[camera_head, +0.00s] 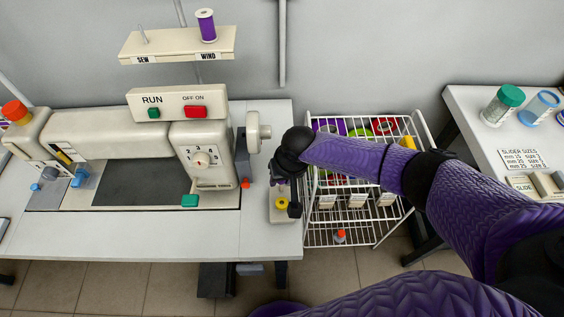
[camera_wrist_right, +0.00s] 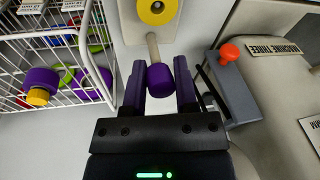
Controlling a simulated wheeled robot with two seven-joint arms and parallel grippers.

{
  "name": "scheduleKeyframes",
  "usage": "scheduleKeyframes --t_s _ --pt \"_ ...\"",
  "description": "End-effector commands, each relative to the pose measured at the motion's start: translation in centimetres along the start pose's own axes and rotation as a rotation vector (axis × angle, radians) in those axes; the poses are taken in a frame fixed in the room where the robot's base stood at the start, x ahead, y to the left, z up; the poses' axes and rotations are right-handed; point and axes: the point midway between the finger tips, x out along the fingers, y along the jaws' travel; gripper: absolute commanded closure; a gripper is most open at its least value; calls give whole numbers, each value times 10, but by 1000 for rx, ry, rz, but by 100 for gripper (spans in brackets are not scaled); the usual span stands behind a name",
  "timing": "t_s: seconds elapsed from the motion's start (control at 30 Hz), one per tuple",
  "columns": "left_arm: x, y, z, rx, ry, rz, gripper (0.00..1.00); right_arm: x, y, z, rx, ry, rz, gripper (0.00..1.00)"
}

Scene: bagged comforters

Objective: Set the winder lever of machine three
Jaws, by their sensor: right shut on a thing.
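The winder (camera_head: 283,213) is a pale plate with a yellow wheel at the right edge of the machine table. It also shows at the top of the wrist view, with its yellow wheel (camera_wrist_right: 157,10). Its lever (camera_wrist_right: 153,48) is a beige stalk ending in a purple knob (camera_wrist_right: 160,80). My right gripper (camera_wrist_right: 160,88) is shut on the purple knob, one dark finger on each side. In the head view my right gripper (camera_head: 284,184) is over the winder, and its wrist hides much of the lever. My left gripper is not in view.
The sewing machine (camera_head: 205,155) with its handwheel (camera_head: 258,132) stands close left of my right gripper. An orange knob (camera_wrist_right: 230,52) on a grey block is near the right finger. A white wire rack (camera_head: 312,225) with spools is close on the right. A side table (camera_head: 470,110) is farther right.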

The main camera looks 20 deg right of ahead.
Motion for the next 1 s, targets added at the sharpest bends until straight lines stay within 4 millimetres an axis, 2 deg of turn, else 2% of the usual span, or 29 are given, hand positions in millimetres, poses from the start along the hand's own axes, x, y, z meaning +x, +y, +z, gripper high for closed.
scheduleKeyframes --t_s 0.03,0.13,0.33,0.67,0.7,0.83,0.87,1.0 --pt "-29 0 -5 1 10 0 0 -15 -4 4 -8 38 7 100" --pt "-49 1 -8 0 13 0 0 -11 -5 10 -25 135 24 100" --pt "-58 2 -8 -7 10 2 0 -3 -4 15 -47 246 46 100" --pt "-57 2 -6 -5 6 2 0 0 -3 16 -53 261 51 100" --pt "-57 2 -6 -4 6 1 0 0 -3 16 -53 261 51 60" --pt "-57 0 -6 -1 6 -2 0 0 -3 16 -53 260 52 32" --pt "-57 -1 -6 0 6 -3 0 0 -3 16 -53 260 52 29" --pt "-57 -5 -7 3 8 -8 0 0 -3 16 -53 260 52 29"
